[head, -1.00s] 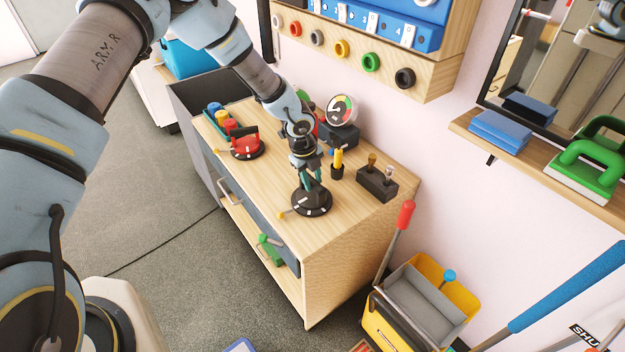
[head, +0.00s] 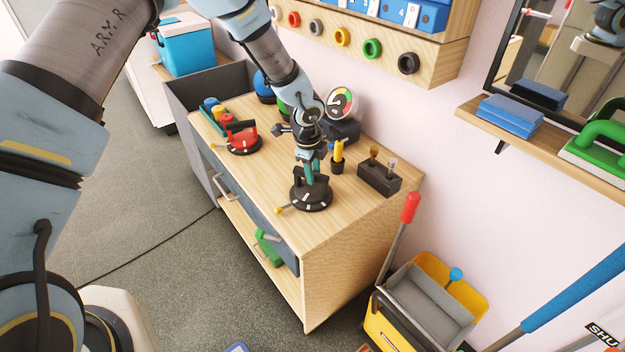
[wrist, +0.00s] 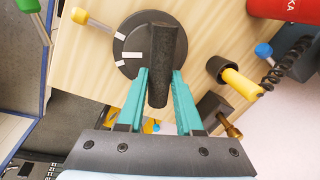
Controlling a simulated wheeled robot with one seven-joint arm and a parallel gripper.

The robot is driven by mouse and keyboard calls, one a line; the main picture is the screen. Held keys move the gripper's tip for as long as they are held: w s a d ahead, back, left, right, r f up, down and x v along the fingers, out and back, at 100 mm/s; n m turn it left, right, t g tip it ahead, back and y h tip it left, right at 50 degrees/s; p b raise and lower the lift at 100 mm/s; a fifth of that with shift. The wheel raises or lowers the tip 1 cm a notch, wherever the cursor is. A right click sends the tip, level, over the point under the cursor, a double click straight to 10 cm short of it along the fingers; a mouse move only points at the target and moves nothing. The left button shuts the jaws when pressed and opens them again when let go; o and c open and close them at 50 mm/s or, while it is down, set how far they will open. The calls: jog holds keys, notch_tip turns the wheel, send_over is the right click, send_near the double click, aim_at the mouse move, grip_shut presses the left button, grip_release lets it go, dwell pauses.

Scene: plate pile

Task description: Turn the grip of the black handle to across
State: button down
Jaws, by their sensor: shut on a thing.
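The black handle (head: 311,199) stands on the wooden cabinet top near its front right corner. It has a round black base with white marks and an upright bar grip. In the head view my gripper (head: 314,172) comes down on the handle from above and hides part of the grip.
A yellow-tipped peg (head: 279,210) sticks out beside the base. A red handle (head: 243,140) stands to the left. A yellow-topped cup (head: 338,160), a dark block with two pegs (head: 379,178) and a gauge (head: 340,103) stand behind and to the right.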

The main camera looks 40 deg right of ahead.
jog(key=n+b, duration=0.1)
jog(key=n, duration=0.1)
jog(key=n+b, duration=0.2)
jog(key=n+t+b, duration=0.1)
jog(key=n, duration=0.1)
jog(key=shift+d+f+y+b, duration=0.15)
jog(key=shift+d+y+b, duration=0.2)
jog(key=shift+y+b, duration=0.05)
jog(key=n+b, duration=0.1)
jog(key=n, duration=0.2)
jog(key=shift+w+d+n+y+b, duration=0.1)
jog(key=shift+w+n+y+b, duration=0.05)
jog(key=shift+n+y+b, duration=0.2)
jog(key=shift+w+n+b, duration=0.1)
jog(key=shift+n+b, duration=0.25)
jog(key=shift+n, duration=1.1)
jog(key=shift+y, duration=0.25)
jog(key=c, duration=0.6)
grip_release()
jog(key=shift+r, duration=0.2)
jog(key=r, duration=0.3)
jog(key=s+r, duration=0.1)
jog(key=r, duration=0.3)
jog(key=s+r+b, duration=0.1)
jog(key=r, duration=0.2)
jog(key=shift+r, duration=0.25)
